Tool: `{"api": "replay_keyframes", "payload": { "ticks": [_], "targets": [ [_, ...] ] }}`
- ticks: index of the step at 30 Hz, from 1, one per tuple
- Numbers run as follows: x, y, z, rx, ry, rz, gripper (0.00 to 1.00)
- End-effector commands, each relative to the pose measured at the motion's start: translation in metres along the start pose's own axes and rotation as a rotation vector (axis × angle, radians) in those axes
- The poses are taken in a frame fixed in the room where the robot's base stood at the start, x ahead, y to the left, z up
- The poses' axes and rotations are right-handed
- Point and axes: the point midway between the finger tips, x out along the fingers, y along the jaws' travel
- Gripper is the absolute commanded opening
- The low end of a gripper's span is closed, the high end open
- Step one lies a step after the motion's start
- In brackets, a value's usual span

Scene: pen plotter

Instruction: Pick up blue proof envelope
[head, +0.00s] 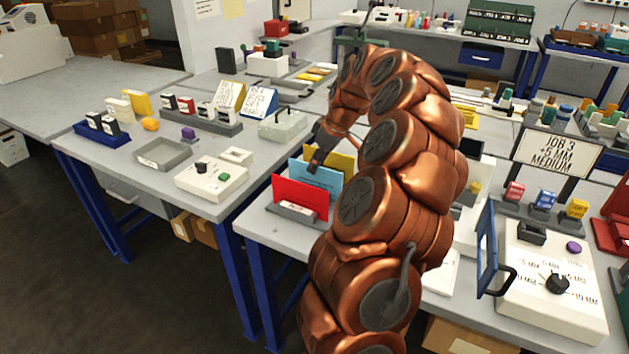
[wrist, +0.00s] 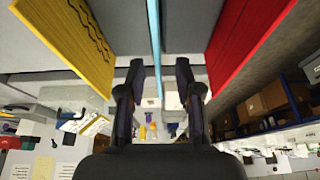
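The blue proof envelope (head: 322,181) stands upright in a grey holder (head: 296,212), between a red envelope (head: 296,197) in front and a yellow envelope (head: 344,161) behind. My gripper (head: 315,168) is at the blue envelope's upper edge. In the wrist view the two fingers of my gripper (wrist: 160,68) are spread, with the thin edge of the blue envelope (wrist: 154,40) between them and a visible gap on each side. The yellow envelope (wrist: 72,40) is left of the fingers and the red envelope (wrist: 245,40) is right. My arm partly hides the yellow envelope in the head view.
On the right are a white dial box (head: 550,300), a blue-framed panel (head: 487,250) and a JOB 3 sign (head: 557,152). Bare tabletop lies left of the holder.

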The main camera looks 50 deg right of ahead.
Motion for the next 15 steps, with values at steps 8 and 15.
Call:
{"api": "replay_keyframes", "payload": {
  "ticks": [8, 15],
  "targets": [
    [0.031, 0.002, 0.001, 0.001, -0.003, -0.004, 0.34],
    [0.050, 0.003, 0.000, 0.001, 0.000, 0.001, 0.34]
  ]
}}
